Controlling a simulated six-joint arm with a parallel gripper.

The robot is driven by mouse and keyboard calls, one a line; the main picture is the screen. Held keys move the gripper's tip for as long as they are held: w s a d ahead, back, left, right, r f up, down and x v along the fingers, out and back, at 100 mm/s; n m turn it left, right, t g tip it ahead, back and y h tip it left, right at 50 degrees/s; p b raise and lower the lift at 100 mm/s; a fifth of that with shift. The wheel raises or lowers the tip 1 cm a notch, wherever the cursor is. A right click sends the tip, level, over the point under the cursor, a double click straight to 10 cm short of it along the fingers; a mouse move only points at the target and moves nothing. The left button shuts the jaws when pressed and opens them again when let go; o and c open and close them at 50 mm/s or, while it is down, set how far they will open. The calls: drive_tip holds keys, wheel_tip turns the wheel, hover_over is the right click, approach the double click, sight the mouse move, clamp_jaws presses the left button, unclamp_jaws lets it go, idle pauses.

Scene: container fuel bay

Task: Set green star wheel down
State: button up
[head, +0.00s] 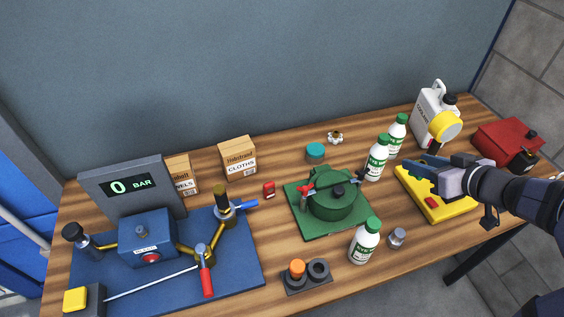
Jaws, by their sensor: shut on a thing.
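My gripper (408,162) reaches in from the right, over the yellow tray (462,207). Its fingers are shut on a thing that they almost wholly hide. I take it to be the green star wheel, but I cannot make out its shape or colour. No green star wheel shows plainly elsewhere on the bench. A round green housing (332,206) with a black knob and a red lever stands on a green base plate (312,232), left of my gripper. Whether my gripper touches the tray cannot be told.
White bottles with green caps stand close left of my gripper (376,158) and at the front (364,241). A white jug (432,112) and a red can (505,141) stand behind right. A blue pump board (235,268) fills the left. Bare wood (270,225) lies between board and plate.

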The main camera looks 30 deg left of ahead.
wheel_tip(320, 180, up, 5)
drive_tip(key=n+g+y+b, duration=0.3)
drive_tip(key=n+g, duration=0.5)
drive_tip(key=n, duration=0.1)
hover_over(278, 163)
wheel_tip(278, 163, down, 10)
drive_tip(key=shift+f+p, duration=0.95)
drive_tip(key=shift+f, duration=4.75)
drive_tip(key=shift+f, duration=0.1)
drive_tip(key=o, duration=1.1)
